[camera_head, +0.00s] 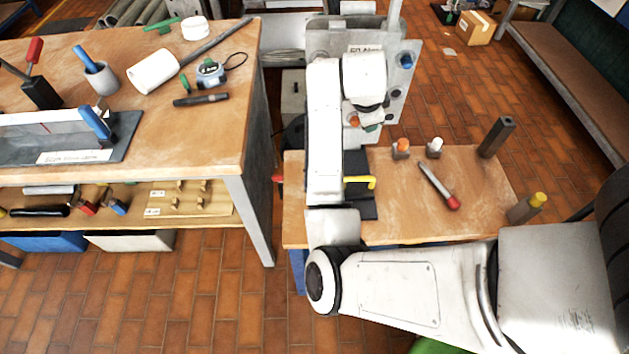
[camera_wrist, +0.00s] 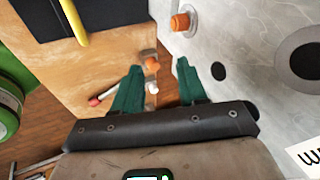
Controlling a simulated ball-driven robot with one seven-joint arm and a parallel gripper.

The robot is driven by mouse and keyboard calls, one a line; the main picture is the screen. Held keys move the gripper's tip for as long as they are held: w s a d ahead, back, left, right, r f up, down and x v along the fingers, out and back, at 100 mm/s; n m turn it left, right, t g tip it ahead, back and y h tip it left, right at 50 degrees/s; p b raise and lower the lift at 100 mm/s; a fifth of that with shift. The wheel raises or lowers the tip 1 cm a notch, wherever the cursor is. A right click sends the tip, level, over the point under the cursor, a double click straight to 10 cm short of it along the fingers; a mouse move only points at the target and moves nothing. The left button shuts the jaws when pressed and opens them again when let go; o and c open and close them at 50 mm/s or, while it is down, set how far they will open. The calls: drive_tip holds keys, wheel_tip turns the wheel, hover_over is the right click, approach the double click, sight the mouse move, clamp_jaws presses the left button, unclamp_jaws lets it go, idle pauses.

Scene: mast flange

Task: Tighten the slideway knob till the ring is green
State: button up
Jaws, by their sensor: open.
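A grey upright panel (camera_head: 400,90) stands at the back of the small bench and bears several knobs. An orange knob (camera_head: 353,121) sits low on it, and a blue knob (camera_head: 407,61) sits near its top right. In the wrist view an orange knob (camera_wrist: 181,22) with a pale base stands out from the panel. I cannot tell which knob is the slideway knob, and no green ring shows. My gripper (camera_wrist: 159,64) is open, its two green fingers apart and empty. The orange knob lies beyond the fingertips, apart from them. In the head view my wrist hides part of the panel.
The small wooden bench (camera_head: 400,225) holds orange- and white-topped pieces, a red-ended tool (camera_head: 438,185), a dark post (camera_head: 496,137) and a yellow-handled item (camera_head: 360,181). A cluttered workbench (camera_head: 190,140) stands at left.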

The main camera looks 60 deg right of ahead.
drive_tip(key=w+a+f+m+y+b, duration=0.1)
drive_tip(key=w+a+f+m, duration=0.1)
drive_tip(key=a+f+m, duration=0.1)
drive_tip(key=w+a+f+m+y+b, duration=0.1)
drive_tip(key=a+f+m+y+b, duration=0.1)
drive_tip(key=a+f, duration=0.3)
drive_tip(key=w+a+f+m+g+y+b, duration=0.1)
drive_tip(key=w+a+f+m+y, duration=0.1)
drive_tip(key=a+f+m, duration=0.3)
drive_tip(key=shift+w+a+f+b, duration=0.1)
drive_tip(key=shift+w+a+b, duration=0.05)
drive_tip(key=shift+w+b, duration=0.2)
wheel_tip(320, 180, down, 6)
drive_tip(key=b, duration=0.5)
drive_tip(key=shift+f, duration=0.2)
clamp_jaws()
